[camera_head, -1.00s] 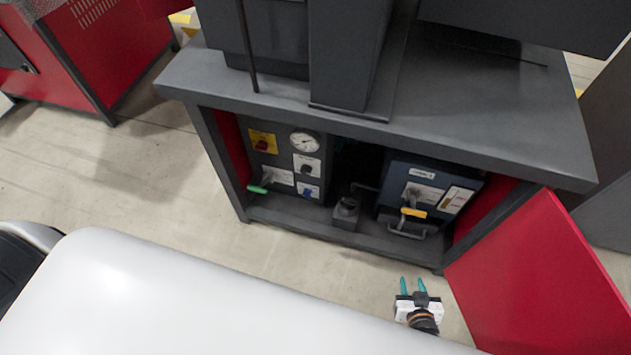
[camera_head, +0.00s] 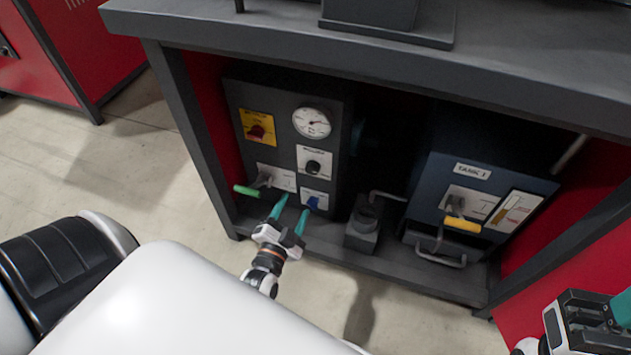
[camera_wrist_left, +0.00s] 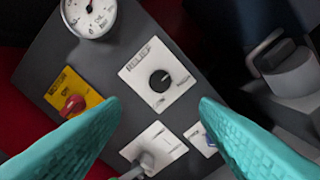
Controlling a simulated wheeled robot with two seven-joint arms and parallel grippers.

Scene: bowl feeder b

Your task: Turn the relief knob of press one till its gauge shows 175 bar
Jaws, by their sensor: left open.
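The relief knob (camera_head: 313,167) is a black round knob on a white plate marked RELIEF, on the grey panel (camera_head: 283,99) inside the press cabinet. The round white gauge (camera_head: 312,122) sits just above it; its needle shows, but I cannot read its value. My left gripper (camera_head: 292,210) is open and empty, its teal fingers in front of the panel's lower part. In the left wrist view the relief knob (camera_wrist_left: 160,80) appears between the fingers (camera_wrist_left: 160,108) and beyond them, untouched. My right gripper (camera_head: 618,310) is at the lower right, partly cut off.
A red knob on a yellow plate (camera_head: 257,127), a green-handled lever (camera_head: 247,191) and a blue knob (camera_head: 313,203) crowd the panel. A blue tank (camera_head: 440,180) with a yellow-handled lever (camera_head: 462,224) stands right. The cabinet's open red door (camera_head: 560,285) is at the right.

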